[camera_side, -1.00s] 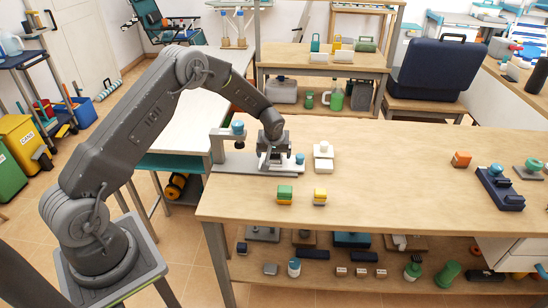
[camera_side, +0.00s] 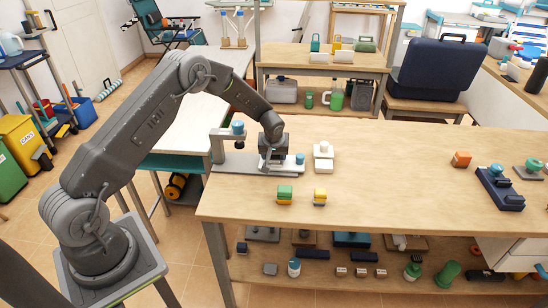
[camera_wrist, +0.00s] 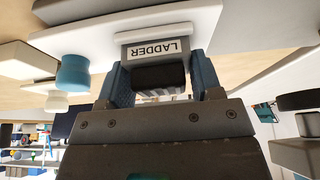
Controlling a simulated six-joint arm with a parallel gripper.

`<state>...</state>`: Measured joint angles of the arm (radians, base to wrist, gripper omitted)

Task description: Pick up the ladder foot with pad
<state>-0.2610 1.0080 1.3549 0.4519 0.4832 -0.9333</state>
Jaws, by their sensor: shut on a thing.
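The ladder foot with pad (camera_wrist: 160,75) is in the wrist view, a dark block with a grey part beside the label "LADDER". My gripper (camera_wrist: 160,84) is shut on it, with one blue-grey finger on each side. My fingers largely hide the foot there. I cannot tell whether it touches the plate.
A grey upright with a blue knob (camera_side: 237,127) stands at the plate's left, and another blue knob (camera_side: 300,158) at its right. A white stepped block (camera_side: 323,158) is close right. The table middle is clear.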

